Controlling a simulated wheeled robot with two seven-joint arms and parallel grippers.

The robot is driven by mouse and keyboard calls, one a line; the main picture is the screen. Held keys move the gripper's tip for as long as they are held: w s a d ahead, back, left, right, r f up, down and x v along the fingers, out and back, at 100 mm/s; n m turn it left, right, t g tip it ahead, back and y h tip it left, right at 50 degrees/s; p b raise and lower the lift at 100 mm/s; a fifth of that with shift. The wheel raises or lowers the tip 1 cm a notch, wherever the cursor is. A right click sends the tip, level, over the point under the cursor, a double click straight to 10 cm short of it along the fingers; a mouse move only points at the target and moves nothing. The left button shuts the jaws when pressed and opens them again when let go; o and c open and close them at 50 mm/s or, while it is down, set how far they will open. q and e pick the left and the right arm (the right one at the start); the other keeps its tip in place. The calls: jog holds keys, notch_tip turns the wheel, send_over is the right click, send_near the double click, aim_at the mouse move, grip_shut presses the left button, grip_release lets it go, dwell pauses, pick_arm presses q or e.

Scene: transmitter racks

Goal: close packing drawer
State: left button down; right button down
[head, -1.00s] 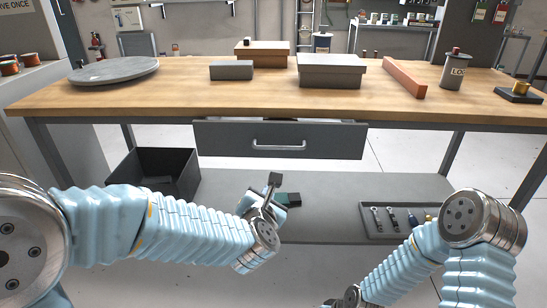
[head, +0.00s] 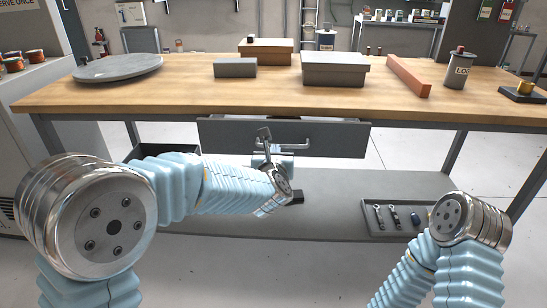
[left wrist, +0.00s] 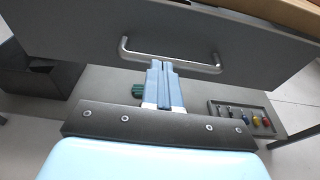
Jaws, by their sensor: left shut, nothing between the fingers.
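The packing drawer (head: 345,138) is a dark grey front with a silver bar handle (head: 297,147) under the wooden workbench (head: 215,96). Its top edge shows in front of the bench's edge, so it appears to stand out a little. My left gripper (head: 267,150) is in front of the drawer, near the left part of the handle. In the left wrist view its blue fingers (left wrist: 161,67) are together, with nothing between them, and the tips are near the handle (left wrist: 165,55). I cannot tell whether they touch it. My right gripper is out of view.
Boxes, an orange bar (head: 408,75), a round grey plate (head: 118,67) and a lidded canister (head: 455,70) stand on the bench. The lower shelf (head: 335,205) holds a tool tray (head: 390,225) and a black bin (head: 165,150).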

pick_arm(q)
jog(key=shift+w+f, duration=0.15)
jog(key=shift+w, duration=0.5)
